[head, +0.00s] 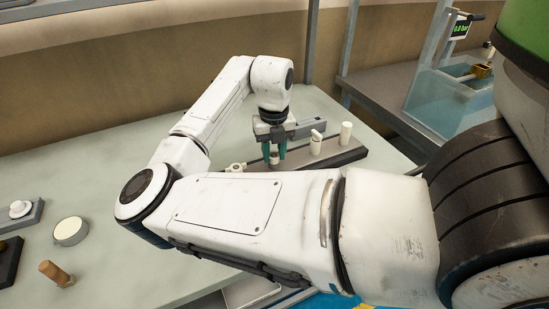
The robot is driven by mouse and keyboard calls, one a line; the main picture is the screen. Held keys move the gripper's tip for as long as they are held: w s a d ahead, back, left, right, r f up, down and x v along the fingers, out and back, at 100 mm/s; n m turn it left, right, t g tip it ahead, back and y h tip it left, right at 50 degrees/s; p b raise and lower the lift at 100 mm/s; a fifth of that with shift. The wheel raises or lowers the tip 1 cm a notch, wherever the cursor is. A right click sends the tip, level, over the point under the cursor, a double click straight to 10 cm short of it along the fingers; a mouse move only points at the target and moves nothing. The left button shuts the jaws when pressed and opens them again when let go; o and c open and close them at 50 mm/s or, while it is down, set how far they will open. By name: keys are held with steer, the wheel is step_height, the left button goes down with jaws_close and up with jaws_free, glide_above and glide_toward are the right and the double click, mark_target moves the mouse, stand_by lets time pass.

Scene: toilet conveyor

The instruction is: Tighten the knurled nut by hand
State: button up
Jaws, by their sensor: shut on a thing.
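My gripper (275,153) reaches down over the dark fixture bar at the back middle of the table, with its two teal fingers pointing downward. The fingers are shut on a small pale round part (275,159), likely the knurled nut. The part is too small here to make out any knurling or thread. My arm's forearm hides the front of the fixture (340,158) and what lies below it.
Two pale upright pegs, one (316,142) nearer my gripper and one (346,132) farther right, stand on the fixture. A small pale fitting (236,167) is left of it. A round disc (70,231) and brown peg (56,273) are at front left. A blue-tinted tank (445,100) stands right.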

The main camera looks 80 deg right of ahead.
steer(key=shift+f+m+b, duration=0.15)
steer(key=shift+m+b, duration=0.25)
steer(key=shift+m, duration=0.5)
steer(key=m, duration=0.3)
steer(key=shift+b, duration=0.35)
steer(key=o, duration=0.7)
steer(key=shift+c, duration=0.2)
steer(key=shift+r, duration=0.25)
